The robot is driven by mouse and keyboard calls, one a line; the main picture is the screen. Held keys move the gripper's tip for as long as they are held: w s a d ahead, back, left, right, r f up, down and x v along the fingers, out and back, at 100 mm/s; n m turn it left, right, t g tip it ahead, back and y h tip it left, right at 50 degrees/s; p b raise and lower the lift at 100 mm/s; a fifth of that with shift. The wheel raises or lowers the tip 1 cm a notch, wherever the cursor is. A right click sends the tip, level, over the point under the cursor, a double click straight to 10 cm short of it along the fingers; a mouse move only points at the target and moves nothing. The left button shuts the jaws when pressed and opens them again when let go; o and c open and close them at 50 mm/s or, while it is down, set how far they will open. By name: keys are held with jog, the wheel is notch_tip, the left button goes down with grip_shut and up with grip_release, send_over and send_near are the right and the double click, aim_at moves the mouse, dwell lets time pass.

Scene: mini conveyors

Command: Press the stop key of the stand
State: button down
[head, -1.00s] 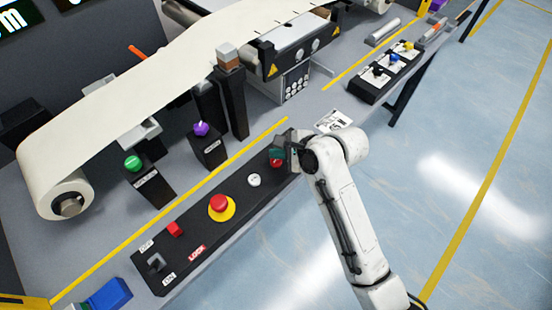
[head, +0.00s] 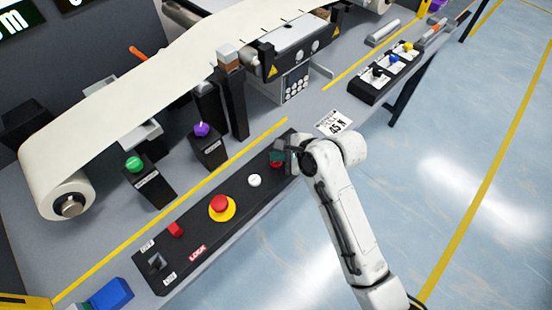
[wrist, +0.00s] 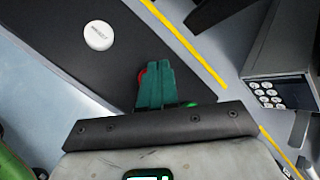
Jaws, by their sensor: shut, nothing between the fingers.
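A black control panel (head: 235,199) lies along the front of the bench. A red key (head: 276,164) sits near its far right end, partly hidden by my gripper; its edge also shows in the wrist view (wrist: 141,76), at the left side of the green fingers. My gripper (head: 279,157) is shut and empty, with its fingers over the red key. The wrist view shows the fingers (wrist: 155,72) closed together. Whether they touch the key cannot be told. The key's label is hidden. A bright green spot (wrist: 207,100) shows beside the fingers, mostly covered.
A white button (head: 254,180) and a red mushroom button on a yellow base (head: 221,207) stand on the panel. A red switch (head: 175,229) and a toggle (head: 156,261) are at its near left end. Posts with a purple knob (head: 201,129) and green knob (head: 134,163) stand behind.

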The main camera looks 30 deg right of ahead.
aim_at(279, 163)
jog(key=shift+f, duration=0.45)
dwell(0.9)
jog(key=shift+r, duration=0.15)
jog(key=shift+r+p, duration=0.75)
jog(key=shift+p, duration=0.55)
jog(key=shift+r, duration=0.1)
notch_tip(279, 163, up, 2)
jog(key=p, duration=0.3)
jog(key=shift+r, duration=0.25)
jog(key=shift+r+p, duration=0.8)
jog(key=shift+r, duration=0.35)
